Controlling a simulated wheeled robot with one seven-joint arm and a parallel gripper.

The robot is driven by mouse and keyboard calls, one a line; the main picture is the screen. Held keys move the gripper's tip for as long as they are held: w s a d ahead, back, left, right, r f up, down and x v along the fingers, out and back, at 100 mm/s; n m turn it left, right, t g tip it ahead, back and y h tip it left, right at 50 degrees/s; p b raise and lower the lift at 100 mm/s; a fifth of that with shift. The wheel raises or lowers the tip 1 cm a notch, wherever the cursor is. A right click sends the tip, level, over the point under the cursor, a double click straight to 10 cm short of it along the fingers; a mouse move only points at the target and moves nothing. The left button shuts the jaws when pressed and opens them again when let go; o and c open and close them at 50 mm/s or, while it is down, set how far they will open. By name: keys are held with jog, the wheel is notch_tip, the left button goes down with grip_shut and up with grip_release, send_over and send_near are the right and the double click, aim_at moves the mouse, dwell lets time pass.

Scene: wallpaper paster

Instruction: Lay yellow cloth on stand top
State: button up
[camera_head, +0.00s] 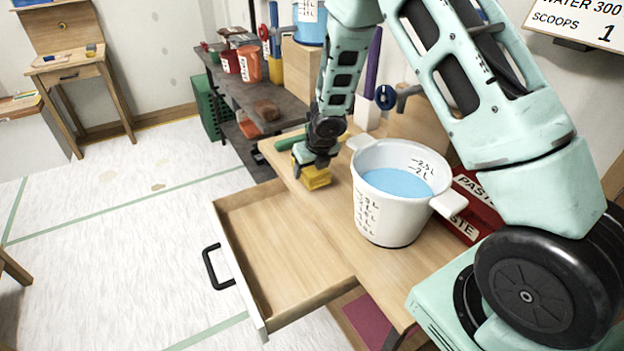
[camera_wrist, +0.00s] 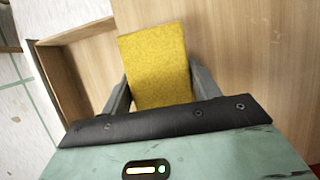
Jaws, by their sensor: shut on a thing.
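The yellow cloth (camera_wrist: 156,62) is a small, thick, folded-looking block between the two fingers of my gripper in the wrist view. It also shows in the head view (camera_head: 316,179), above or on the wooden top of the stand (camera_head: 336,207), left of the white bucket. My gripper (camera_head: 309,167) is shut on the cloth and points down at the wooden top. I cannot tell whether the cloth touches the wood. The fingertips are partly hidden by the cloth and the wrist.
A white bucket (camera_head: 385,222) of blue liquid stands right of my gripper. An open, empty drawer (camera_head: 285,240) juts out at the front left. A green cylinder (camera_head: 290,142) lies behind my gripper. Red paste boxes (camera_head: 478,205) stand at the right. A dark shelf (camera_head: 262,97) holds cups.

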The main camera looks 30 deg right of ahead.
jog(key=shift+f, duration=1.1)
jog(key=shift+f+b, duration=0.1)
jog(key=shift+b, duration=0.25)
jog(key=o, duration=1.1)
jog(key=shift+c, duration=0.2)
